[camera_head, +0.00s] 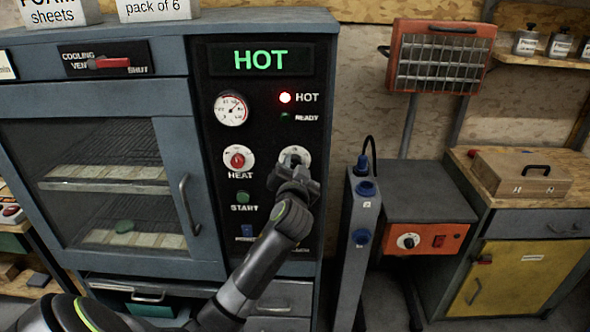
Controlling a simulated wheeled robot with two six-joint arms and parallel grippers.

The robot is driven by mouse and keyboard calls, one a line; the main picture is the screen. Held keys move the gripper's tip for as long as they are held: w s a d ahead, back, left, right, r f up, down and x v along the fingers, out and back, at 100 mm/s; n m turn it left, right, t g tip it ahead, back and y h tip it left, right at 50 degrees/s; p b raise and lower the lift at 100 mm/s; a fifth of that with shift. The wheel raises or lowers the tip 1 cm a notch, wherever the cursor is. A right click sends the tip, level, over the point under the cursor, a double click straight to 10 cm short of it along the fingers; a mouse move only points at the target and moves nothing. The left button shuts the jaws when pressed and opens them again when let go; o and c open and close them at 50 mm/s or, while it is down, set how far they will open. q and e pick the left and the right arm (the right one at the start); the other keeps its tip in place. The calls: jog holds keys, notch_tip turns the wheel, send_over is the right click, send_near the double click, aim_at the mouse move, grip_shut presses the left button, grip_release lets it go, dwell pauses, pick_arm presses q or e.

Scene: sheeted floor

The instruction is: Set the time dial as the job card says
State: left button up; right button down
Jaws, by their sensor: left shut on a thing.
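The time dial (295,151) is the white round dial at the right of the oven's dark panel, beside the red HEAT dial (238,159). My left gripper (294,163) is shut on the dial's knob and covers most of it and its markings. The display (259,60) reads HOT in green. The red HOT lamp (285,98) is lit, and the READY lamp (285,117) looks dark. The green START button (243,197) sits below HEAT. No job card can be made out. My right gripper is not in view.
The oven door (190,205) is closed, with racks holding pale sheets and a green round thing behind its glass. A grey socket post (358,240) stands close right of the oven. An orange heater (437,57), a workbench and a wooden case (521,177) are farther right.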

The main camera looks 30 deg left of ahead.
pick_arm(q)
jog(key=shift+n, duration=0.3)
jog(key=o, duration=1)
jog(key=shift+f, duration=0.1)
